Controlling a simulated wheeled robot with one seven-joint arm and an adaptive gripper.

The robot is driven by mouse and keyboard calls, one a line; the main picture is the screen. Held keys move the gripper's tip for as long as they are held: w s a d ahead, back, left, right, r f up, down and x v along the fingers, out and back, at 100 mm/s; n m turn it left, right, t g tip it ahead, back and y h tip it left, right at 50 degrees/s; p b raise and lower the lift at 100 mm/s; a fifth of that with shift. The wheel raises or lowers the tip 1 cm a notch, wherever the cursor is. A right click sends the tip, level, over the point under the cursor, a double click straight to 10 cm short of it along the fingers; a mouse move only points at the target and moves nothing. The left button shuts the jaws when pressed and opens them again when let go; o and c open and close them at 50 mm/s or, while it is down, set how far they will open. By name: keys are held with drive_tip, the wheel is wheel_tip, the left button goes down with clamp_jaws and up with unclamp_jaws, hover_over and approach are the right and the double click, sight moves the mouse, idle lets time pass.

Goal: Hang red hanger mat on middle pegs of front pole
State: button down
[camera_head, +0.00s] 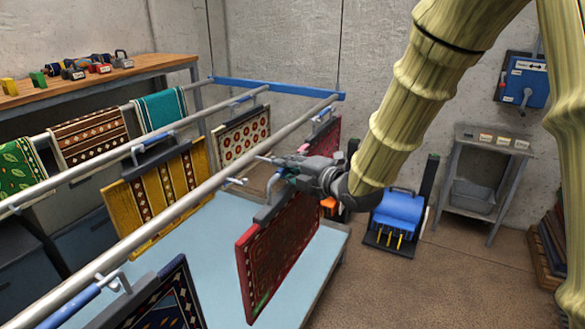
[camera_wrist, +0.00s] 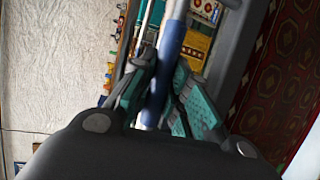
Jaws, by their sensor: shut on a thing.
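The red hanger mat (camera_head: 280,250) hangs below my gripper (camera_head: 283,170), just right of the front pole (camera_head: 190,202), over the pale blue platform's edge. Its dark top bar (camera_head: 264,215) slopes up toward my gripper. In the wrist view, my gripper (camera_wrist: 160,90) is shut on the hanger's blue handle (camera_wrist: 166,65), and the red mat (camera_wrist: 285,85) shows on the right. A middle peg (camera_head: 235,181) sticks out from the front pole left of my gripper. My gripper partly hides the other peg, and I cannot tell whether the hanger touches the pegs.
A navy mat (camera_head: 172,303) hangs nearer on the front pole, and a crimson mat (camera_head: 325,136) hangs at its far end. Yellow (camera_head: 160,200) and cream (camera_head: 243,138) mats hang behind. A blue scrubber (camera_head: 398,212) stands on the floor at right.

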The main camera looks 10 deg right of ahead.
drive_tip(key=p, duration=0.2)
approach(243, 164)
drive_tip(key=shift+w+a+r, duration=0.75)
drive_tip(key=shift+w+a, duration=0.85)
drive_tip(key=shift+w, duration=0.95)
drive_tip(key=shift+f+b, duration=0.95)
drive_tip(key=shift+f, duration=0.3)
drive_tip(key=c, duration=1.3)
unclamp_jaws()
drive_tip(key=shift+s+d+f, duration=0.1)
drive_tip(key=shift+f, duration=0.05)
